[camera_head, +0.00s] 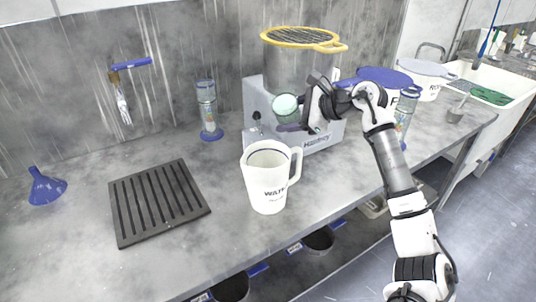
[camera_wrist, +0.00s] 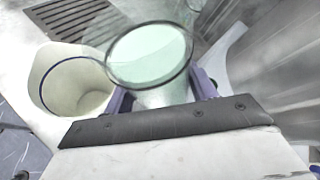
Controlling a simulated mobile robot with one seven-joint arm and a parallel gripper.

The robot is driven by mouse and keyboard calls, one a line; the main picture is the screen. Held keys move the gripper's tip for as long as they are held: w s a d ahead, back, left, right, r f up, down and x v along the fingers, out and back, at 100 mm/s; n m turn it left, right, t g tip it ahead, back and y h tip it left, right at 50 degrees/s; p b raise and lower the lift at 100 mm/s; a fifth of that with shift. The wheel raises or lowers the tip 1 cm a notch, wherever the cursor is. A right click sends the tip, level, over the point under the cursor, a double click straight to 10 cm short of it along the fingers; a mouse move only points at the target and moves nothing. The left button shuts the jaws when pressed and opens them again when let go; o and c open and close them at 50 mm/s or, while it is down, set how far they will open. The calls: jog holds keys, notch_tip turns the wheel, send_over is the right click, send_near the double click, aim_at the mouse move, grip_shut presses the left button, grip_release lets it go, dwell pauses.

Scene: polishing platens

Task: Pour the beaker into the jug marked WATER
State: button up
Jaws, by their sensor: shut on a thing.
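The white jug marked WATER (camera_head: 266,181) stands upright on the bench, its handle to the right. Its open mouth also shows in the wrist view (camera_wrist: 77,84), to the left of my gripper. My gripper (camera_head: 300,110) is shut on the beaker (camera_head: 286,106), a clear vessel with pale green contents. In the wrist view the beaker (camera_wrist: 149,56) sits between the purple fingers, its round rim toward the camera. In the head view the beaker is above and behind the jug, slightly right, apart from it. The jug's inside looks pale; I cannot tell whether it holds liquid.
A grey machine with a yellow-rimmed sieve (camera_head: 302,38) stands behind the beaker. A black slatted rack (camera_head: 158,203) and a blue funnel (camera_head: 46,187) lie left. A glass cylinder (camera_head: 207,108) stands at the back. Lidded buckets (camera_head: 424,80) stand right. Bench between rack and jug is clear.

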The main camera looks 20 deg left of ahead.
jog(key=shift+s+f+n+t+b, duration=0.2)
jog(key=shift+s+n+t+b, duration=0.2)
jog(key=shift+b, duration=0.1)
dwell(0.4)
jog(key=shift+f+n+t+b, duration=0.15)
jog(key=shift+n+t+b, duration=0.15)
jog(key=shift+n+t, duration=0.1)
dwell(0.6)
jog(key=shift+w+f+n+t+b, duration=0.2)
jog(key=shift+f+n+t+b, duration=0.1)
jog(key=shift+n+t+b, duration=0.45)
dwell(1.7)
jog(key=shift+f+n+t+b, duration=0.3)
jog(key=shift+n+t+b, duration=0.4)
jog(key=shift+n, duration=0.35)
dwell(1.0)
jog(key=shift+s+a+r+n+t+b, duration=0.15)
jog(key=shift+s+r+n+t+b, duration=0.5)
jog(key=shift+b, duration=1.45)
